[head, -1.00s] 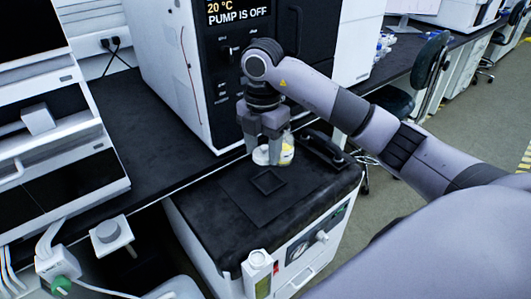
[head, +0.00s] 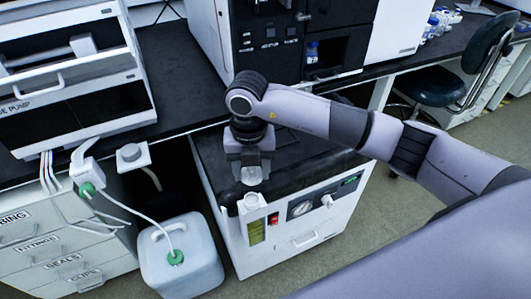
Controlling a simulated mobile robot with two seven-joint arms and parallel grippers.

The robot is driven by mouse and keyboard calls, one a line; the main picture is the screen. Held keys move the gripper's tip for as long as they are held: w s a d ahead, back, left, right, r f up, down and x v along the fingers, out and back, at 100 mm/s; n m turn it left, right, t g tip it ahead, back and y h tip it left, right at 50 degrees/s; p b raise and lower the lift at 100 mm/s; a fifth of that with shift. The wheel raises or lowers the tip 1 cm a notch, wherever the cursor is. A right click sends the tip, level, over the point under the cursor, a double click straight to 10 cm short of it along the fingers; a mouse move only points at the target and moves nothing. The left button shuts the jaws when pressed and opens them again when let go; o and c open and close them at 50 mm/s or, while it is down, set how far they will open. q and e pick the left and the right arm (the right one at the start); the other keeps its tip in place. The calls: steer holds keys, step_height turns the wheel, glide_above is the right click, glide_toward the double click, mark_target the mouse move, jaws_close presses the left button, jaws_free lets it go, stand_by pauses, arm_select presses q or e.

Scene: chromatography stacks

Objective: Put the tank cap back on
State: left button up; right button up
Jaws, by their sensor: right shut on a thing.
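My right gripper (head: 251,170) is shut on the white tank cap (head: 252,178), of which only the lower part shows between the fingers. It holds the cap above the front edge of the chiller-like white unit (head: 315,238). The white filler neck (head: 250,201) of the tank stands at that unit's front left corner, just below the cap in the picture. A gap shows between cap and neck. Under the neck is a sight window (head: 256,231) with yellow-green liquid. My left gripper is not in view.
A white jug (head: 178,262) with a green cap and tube stands on the floor at left. Labelled drawers (head: 55,250) are beside it. The black bench (head: 185,85) carries instruments behind. A dark chair (head: 450,85) is at the right.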

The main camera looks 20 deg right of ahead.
mark_target(250, 177)
steer(key=shift+s+a+f+n, duration=0.3)
steer(key=shift+s+f+n, duration=0.1)
step_height(250, 177, down, 4)
steer(key=b, duration=0.3)
steer(key=shift+f+b, duration=0.85)
steer(key=shift+f, duration=0.2)
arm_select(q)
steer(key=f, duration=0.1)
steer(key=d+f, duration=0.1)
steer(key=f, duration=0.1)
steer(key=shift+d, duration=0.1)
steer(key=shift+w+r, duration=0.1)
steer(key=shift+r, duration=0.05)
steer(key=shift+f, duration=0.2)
arm_select(e)
steer(key=shift+f, duration=0.2)
stand_by(0.5)
steer(key=o, duration=1.4)
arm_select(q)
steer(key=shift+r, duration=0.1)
arm_select(e)
steer(key=shift+r, duration=0.1)
